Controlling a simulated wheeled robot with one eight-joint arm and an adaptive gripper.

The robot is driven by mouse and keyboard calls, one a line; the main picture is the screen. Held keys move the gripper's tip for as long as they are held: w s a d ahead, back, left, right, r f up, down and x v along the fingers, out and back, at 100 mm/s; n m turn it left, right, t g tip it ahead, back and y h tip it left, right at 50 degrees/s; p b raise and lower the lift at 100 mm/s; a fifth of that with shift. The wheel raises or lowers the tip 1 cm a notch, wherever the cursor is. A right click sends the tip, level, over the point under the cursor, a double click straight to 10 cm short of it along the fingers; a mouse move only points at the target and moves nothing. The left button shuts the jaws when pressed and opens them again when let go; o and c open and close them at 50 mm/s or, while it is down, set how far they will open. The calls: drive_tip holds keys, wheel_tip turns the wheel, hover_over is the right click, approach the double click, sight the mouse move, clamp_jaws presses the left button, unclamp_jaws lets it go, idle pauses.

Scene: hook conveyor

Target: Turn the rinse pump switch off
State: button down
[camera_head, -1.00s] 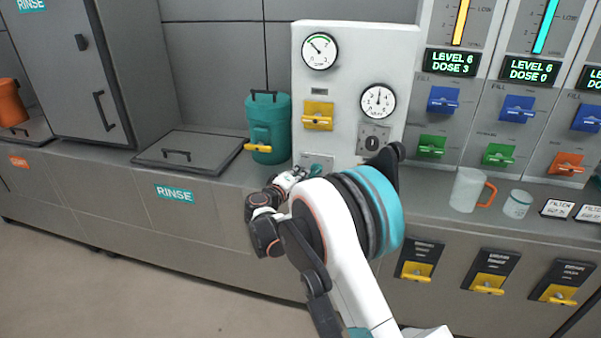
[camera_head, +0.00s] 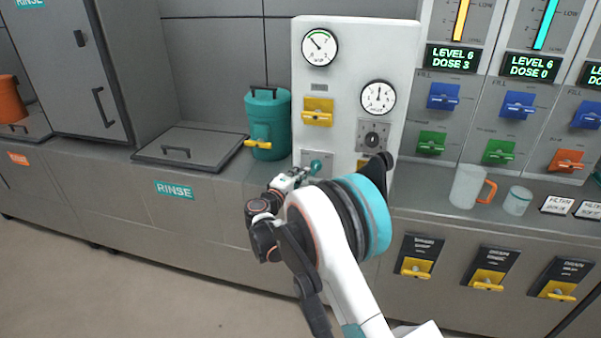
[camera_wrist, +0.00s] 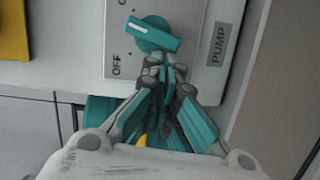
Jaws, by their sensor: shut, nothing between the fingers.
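In the head view the knob (camera_head: 317,168) sits low on the white panel. My gripper (camera_wrist: 165,66) is shut and empty, its fingertips just below the knob in the wrist view; whether they touch it I cannot tell. In the head view my gripper (camera_head: 298,176) is left of the knob.
The white panel (camera_head: 345,70) also carries two gauges, a yellow switch (camera_head: 318,112) and a grey key switch (camera_head: 372,138). A teal canister (camera_head: 268,112) stands to the left.

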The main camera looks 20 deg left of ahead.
drive_tip(key=shift+d+f+n+t, duration=0.25)
drive_tip(key=shift+f+n, duration=0.15)
drive_tip(key=shift+n, duration=0.65)
drive_tip(key=shift+d+f+n+t, duration=0.15)
drive_tip(key=shift+f+n+t, duration=0.15)
drive_tip(key=shift+n, duration=0.75)
drive_tip(key=shift+d+f+n+t+y, duration=0.1)
drive_tip(key=shift+d+f+n+t, duration=0.15)
drive_tip(key=shift+n, duration=0.6)
drive_tip(key=shift+d+f+n+t+y, duration=0.1)
drive_tip(key=shift+d+f+n, duration=0.15)
drive_tip(key=shift+n, duration=0.65)
drive_tip(key=shift+d+f+n+t+y, duration=0.1)
drive_tip(key=shift+d+f+n+t, duration=0.15)
drive_tip(key=shift+n, duration=0.6)
idle(2.3)
idle(0.3)
